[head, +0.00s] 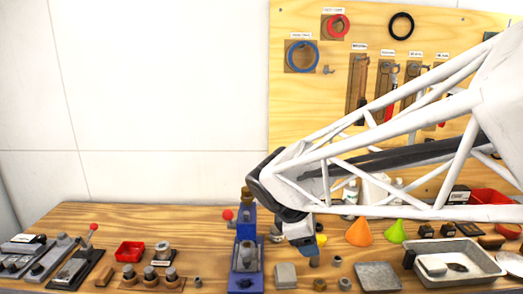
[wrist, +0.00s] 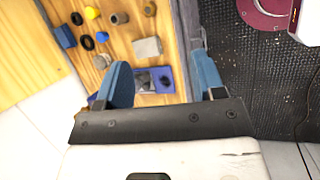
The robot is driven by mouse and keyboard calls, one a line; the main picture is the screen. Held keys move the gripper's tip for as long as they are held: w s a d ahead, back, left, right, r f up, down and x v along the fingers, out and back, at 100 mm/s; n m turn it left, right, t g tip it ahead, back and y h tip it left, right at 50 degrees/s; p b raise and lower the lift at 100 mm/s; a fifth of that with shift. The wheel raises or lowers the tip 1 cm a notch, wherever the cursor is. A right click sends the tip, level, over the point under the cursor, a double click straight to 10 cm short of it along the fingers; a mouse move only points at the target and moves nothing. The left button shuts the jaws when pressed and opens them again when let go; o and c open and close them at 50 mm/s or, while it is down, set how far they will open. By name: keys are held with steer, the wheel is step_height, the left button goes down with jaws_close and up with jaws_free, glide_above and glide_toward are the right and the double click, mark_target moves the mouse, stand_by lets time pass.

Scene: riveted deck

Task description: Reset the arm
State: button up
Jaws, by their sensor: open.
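My white lattice arm reaches in from the right in the head view, and its dark end hangs over the workbench (head: 190,220). My gripper (head: 306,243) shows there as small blue fingers pointing down, partly hidden by the wrist. In the wrist view my gripper (wrist: 163,74) has its two blue fingers wide apart with nothing held between them. A blue object with a dark middle (wrist: 165,78) lies beyond the gap, and a grey block (wrist: 148,47) lies past it. I cannot tell how far the fingertips are above the bench.
A blue press (head: 246,256) stands left of my gripper. Clamps, a red tray (head: 130,251) and knobs stand farther left. An orange cone (head: 358,232), a green cone (head: 396,231), a metal plate (head: 377,276) and a metal tray (head: 487,276) are right. A plywood tool board (head: 300,110) stands behind.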

steer(key=s+d+f+m+y, duration=0.1)
steer(key=s+d+m, duration=0.3)
steer(key=s+m, duration=0.4)
steer(key=s+d+m+y, duration=0.3)
steer(key=s+d+m, duration=0.1)
steer(key=s+m, duration=0.4)
steer(key=shift+s+f+m+y, duration=0.35)
steer(key=shift+s+m+y, duration=0.05)
steer(key=shift+s, duration=0.35)
